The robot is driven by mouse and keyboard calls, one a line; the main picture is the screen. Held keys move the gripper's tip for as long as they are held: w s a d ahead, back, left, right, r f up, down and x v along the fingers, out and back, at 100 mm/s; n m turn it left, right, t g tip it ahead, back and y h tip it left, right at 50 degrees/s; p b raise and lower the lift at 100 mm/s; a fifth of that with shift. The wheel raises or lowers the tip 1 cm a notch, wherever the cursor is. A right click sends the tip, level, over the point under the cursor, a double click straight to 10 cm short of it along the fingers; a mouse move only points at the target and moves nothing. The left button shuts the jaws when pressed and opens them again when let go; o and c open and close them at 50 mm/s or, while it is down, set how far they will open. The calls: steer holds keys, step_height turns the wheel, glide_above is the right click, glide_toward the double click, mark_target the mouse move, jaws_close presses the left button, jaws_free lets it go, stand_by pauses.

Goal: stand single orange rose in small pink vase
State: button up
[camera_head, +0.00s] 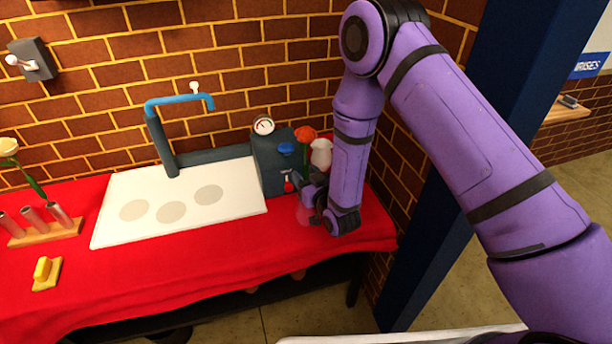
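The orange rose (306,134) is upright at the right end of the red-covered table, its green stem running down toward my gripper. My gripper (312,196) is low over the table there, partly hidden by my purple arm. A pink, rounded thing (303,214), which looks like the small pink vase, shows just under and left of the gripper, mostly covered by it. I cannot tell whether the stem is inside the vase or whether the fingers are closed on it.
A white thing (321,152) is close behind. A white board (150,208) fills mid-table. A blue post (455,170) stands right.

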steer(key=v, duration=1.1)
steer(key=w+d+r+g+h, duration=0.1)
steer(key=w+d+r, duration=0.15)
steer(key=r, duration=0.35)
steer(key=w+d+r+g+h, duration=0.1)
steer(key=w+r, duration=0.3)
steer(key=r, duration=0.1)
steer(key=s+d+r+m+g+h, duration=0.25)
steer(key=d+r, duration=0.55)
steer(key=r, duration=0.6)
steer(key=s+d+r+m+g+h, duration=0.1)
steer(key=s+d+r, duration=0.3)
steer(key=s, duration=0.5)
steer(key=s+d+r+m+g+h, duration=0.1)
steer(key=s+d+r+g, duration=0.2)
steer(key=s, duration=0.7)
steer(key=s+d+r+m+g+h, duration=0.1)
steer(key=s+d+r+g+h, duration=0.1)
steer(key=s+d+r, duration=0.3)
steer(key=shift+s+d+r, duration=0.2)
steer(key=shift+s+r, duration=0.45)
steer(key=shift+s, duration=1.7)
